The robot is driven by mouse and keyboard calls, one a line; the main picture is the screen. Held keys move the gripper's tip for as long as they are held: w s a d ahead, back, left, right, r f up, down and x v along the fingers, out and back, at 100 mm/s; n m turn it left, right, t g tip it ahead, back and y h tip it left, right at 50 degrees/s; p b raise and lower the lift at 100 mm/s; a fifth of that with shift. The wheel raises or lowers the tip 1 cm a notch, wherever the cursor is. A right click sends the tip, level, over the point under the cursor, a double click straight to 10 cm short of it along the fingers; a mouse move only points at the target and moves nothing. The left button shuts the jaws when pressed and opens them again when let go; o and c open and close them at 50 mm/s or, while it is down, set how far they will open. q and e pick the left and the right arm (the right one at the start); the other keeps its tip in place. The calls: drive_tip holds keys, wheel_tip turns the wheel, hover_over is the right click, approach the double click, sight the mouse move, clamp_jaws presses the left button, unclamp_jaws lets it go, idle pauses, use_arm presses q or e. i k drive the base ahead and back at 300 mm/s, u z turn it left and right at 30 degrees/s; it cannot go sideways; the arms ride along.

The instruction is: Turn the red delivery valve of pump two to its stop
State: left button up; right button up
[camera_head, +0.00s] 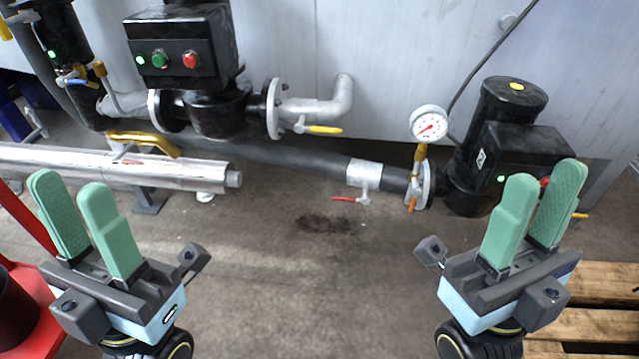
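A small valve with a red lever handle (343,199) sits on the black pipe at centre right, beside a silver pipe sleeve (365,174). The lever points left, roughly along the pipe. This pipe runs to a black pump (505,105) on the right with a pressure gauge (429,123). My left gripper (69,190) is open and empty at lower left, well away from the red lever. My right gripper (545,180) is open and empty at right; its fingers overlap the view of the right pump and hide part of it.
Another black pump (180,50) with green and red buttons stands at upper left. A yellow-handled valve (325,130) is on its pipe. A silver pipe (100,168) lies at left. A wooden pallet (595,325) is at lower right, a red stand (45,310) at lower left. The middle floor is clear.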

sight(365, 201)
drive_tip(key=z, duration=0.2)
drive_tip(key=i, duration=1)
drive_tip(key=z, duration=0.6)
